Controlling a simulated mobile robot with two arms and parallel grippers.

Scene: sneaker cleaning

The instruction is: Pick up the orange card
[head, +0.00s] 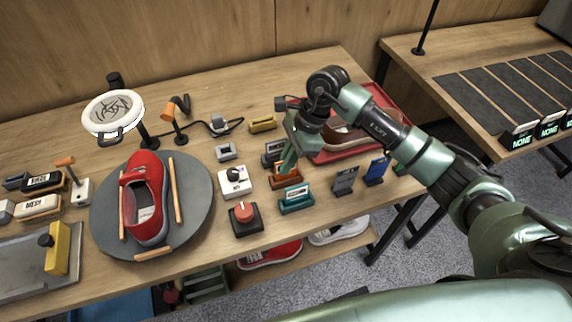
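The orange card (286,182) is in the row of small card stands near the front of the wooden table, just behind the teal card stand (296,200). My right gripper (287,164) reaches down over the orange card, with its greenish fingers directly above or at its top. The gripper hides part of the card. I cannot tell whether the fingers touch it or how far apart they are. My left gripper is not in view.
A dark grey card (345,180) and a blue card (376,169) stand to the right. A white switch box (236,182) and a red-knobbed box (244,218) are on the left. A red sneaker (147,190) rests on a round grey turntable (198,220). A red tray (385,100) lies behind.

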